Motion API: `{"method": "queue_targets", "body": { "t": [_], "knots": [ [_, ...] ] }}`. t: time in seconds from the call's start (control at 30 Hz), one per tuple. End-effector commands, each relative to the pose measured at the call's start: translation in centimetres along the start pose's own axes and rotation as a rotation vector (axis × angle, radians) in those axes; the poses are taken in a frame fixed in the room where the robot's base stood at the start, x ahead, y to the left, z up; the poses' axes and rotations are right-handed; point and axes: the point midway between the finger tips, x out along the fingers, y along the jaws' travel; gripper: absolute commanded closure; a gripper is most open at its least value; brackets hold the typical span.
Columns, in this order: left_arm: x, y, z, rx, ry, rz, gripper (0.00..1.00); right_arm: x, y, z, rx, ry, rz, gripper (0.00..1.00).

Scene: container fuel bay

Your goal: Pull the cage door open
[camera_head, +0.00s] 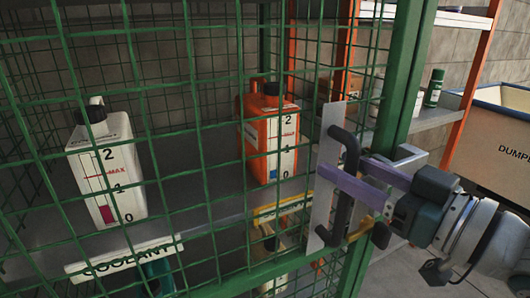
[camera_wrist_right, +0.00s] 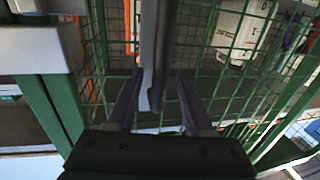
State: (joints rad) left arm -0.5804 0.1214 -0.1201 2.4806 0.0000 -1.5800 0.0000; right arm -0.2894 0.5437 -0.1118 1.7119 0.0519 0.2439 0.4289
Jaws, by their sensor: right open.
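The cage door (camera_head: 190,60) is green wire mesh in a green frame and stands across the front of the shelves. A black bow handle (camera_head: 343,190) sits on a pale metal plate (camera_head: 326,165) near the door's right edge. My right gripper (camera_head: 330,185) is at the handle, with its purple-grey fingers reaching in from the right. In the right wrist view the two fingers (camera_wrist_right: 157,75) are apart, with the dark handle bar (camera_wrist_right: 160,50) between them. I see a gap on each side; contact cannot be told. My left gripper is not in view.
Behind the mesh, a white jug (camera_head: 105,165) and an orange jug (camera_head: 270,135) stand on a grey shelf with a coolant label (camera_head: 125,257). An orange-posted rack and a green bottle (camera_head: 433,88) are at right. A cream bin (camera_head: 500,135) stands at the far right.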

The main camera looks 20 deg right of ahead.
Motion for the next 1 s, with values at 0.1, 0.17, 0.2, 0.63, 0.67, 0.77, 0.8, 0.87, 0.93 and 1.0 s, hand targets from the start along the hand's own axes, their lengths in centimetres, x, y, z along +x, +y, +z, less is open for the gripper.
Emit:
{"method": "queue_targets", "body": {
  "t": [0.1,0.17,0.2,0.63,0.67,0.77,0.8,0.87,0.93,1.0],
  "knots": [
    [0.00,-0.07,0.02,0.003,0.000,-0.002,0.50,0.07,-0.01,0.01,0.000,0.000,0.000,0.48],
    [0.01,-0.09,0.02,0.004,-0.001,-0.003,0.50,0.06,-0.01,0.01,0.000,0.000,0.000,0.48],
    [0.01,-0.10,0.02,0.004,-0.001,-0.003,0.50,0.05,-0.01,0.01,0.000,0.000,0.000,0.48],
    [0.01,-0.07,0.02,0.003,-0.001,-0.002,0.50,0.03,0.00,0.00,0.000,0.000,0.000,0.94],
    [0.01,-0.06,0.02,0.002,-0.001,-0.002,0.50,0.03,-0.01,0.00,0.000,0.000,0.000,0.97],
    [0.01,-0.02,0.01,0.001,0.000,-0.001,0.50,0.02,-0.01,-0.01,0.000,0.000,0.000,1.00],
    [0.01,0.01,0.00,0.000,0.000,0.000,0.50,0.02,-0.01,-0.01,0.000,0.001,0.000,1.00],
    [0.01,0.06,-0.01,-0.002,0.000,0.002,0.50,0.02,-0.02,-0.01,0.000,0.001,0.000,1.00],
    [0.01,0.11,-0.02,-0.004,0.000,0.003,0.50,0.02,-0.02,-0.01,0.000,0.001,-0.001,1.00],
    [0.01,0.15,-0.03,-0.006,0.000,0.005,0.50,0.03,-0.02,-0.02,0.000,0.001,-0.001,1.00]
  ]
}}
